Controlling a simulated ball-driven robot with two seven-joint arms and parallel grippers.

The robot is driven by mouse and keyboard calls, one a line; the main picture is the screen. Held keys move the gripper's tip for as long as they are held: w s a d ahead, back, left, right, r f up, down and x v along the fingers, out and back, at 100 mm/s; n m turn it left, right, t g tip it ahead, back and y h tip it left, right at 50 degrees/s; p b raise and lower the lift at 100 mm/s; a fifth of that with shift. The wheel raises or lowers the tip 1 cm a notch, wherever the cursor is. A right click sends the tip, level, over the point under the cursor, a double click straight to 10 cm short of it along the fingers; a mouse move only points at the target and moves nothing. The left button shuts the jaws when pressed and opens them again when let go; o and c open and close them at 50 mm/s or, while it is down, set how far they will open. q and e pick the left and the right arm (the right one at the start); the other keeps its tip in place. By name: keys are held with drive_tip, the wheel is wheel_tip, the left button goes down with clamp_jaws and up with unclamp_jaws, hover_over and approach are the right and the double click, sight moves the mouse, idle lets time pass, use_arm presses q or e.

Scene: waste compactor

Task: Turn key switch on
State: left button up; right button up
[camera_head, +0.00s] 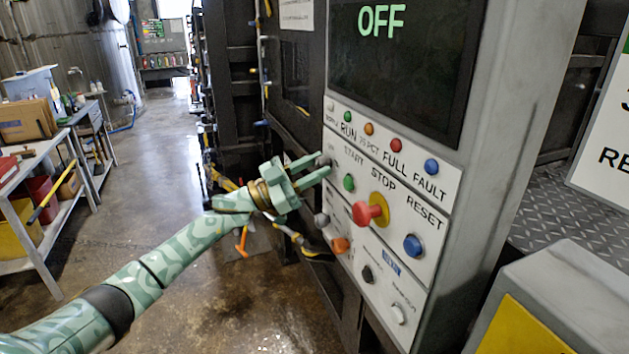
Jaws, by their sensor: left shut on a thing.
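The control panel (440,215) is a white plate on the front of a grey cabinet. Its screen (400,60) reads OFF in green. The key switch (323,160) is a small grey knob at the panel's upper left, left of the green START button (349,182). My left gripper (318,171) reaches in from the left and is shut on the key switch; its fingers partly hide the switch, so its turn angle cannot be told. My right gripper is not in view.
A red STOP knob (366,212) on a yellow base sticks out right of my gripper. A blue RESET button (413,245) and an orange knob (340,245) are lower. A workbench (40,155) stands far left.

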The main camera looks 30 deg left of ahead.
use_arm(q)
drive_tip(key=m+g+b, duration=0.1)
drive_tip(key=m, duration=0.1)
drive_tip(key=m+g+h+b, duration=0.1)
drive_tip(key=m+b, duration=0.1)
drive_tip(key=m, duration=0.1)
drive_tip(key=shift+w+a, duration=0.1)
drive_tip(key=shift+r+m+g+b, duration=0.1)
drive_tip(key=shift+m+g+b, duration=1)
drive_tip(key=shift+m, duration=0.9)
drive_tip(key=o, duration=1)
drive_tip(key=shift+c, duration=0.2)
